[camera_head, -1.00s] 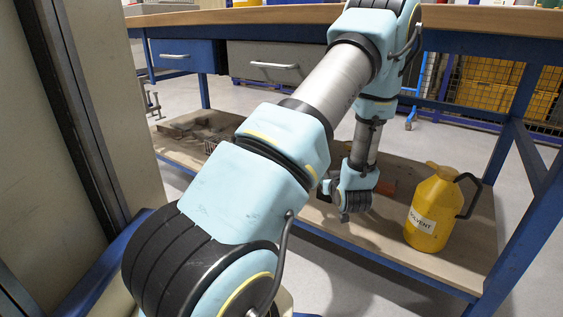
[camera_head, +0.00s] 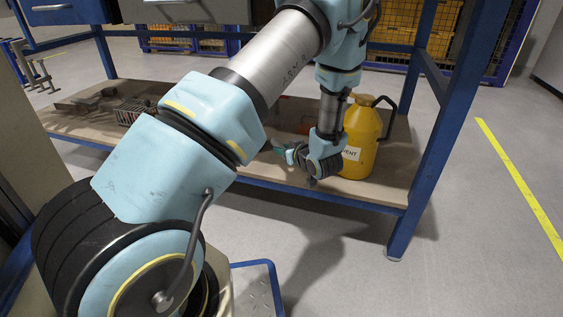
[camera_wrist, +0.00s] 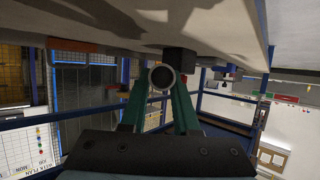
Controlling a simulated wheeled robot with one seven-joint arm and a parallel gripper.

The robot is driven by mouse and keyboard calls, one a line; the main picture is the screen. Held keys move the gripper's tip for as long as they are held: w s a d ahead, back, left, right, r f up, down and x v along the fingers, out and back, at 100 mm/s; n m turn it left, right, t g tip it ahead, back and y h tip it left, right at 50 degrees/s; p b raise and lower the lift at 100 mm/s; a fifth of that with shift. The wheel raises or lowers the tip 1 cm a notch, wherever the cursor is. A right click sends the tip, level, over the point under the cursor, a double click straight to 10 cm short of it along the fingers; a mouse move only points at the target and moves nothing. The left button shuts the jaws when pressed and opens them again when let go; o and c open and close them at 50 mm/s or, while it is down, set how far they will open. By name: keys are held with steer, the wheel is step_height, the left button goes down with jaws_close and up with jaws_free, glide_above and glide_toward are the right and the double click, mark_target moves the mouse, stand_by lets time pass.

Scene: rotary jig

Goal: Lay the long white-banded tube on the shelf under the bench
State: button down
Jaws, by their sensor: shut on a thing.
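My gripper (camera_head: 283,150) is low at the bench's front side, close to the shelf (camera_head: 398,160), and its teal fingers point left. In the wrist view the two teal fingers of my gripper (camera_wrist: 160,95) are shut on a tube (camera_wrist: 161,76), seen end-on as a round dark opening with a pale rim. The tube's length and white band cannot be made out. In the head view the tube cannot be picked out beside my wrist. I cannot tell whether it touches the shelf.
A yellow solvent jug (camera_head: 362,135) stands on the shelf just behind and right of my wrist. A small wire basket (camera_head: 131,111) and dark metal parts (camera_head: 85,103) lie at the shelf's left. A blue bench leg (camera_head: 428,150) stands to the right. The shelf's middle is partly hidden by my arm.

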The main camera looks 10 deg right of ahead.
mark_target(283, 164)
step_height(283, 164, down, 4)
steer(key=shift+r+b, duration=0.2)
steer(key=shift+b, duration=0.65)
steer(key=shift+r, duration=0.15)
steer(key=c, duration=0.7)
jaws_free()
steer(key=shift+o, duration=0.2)
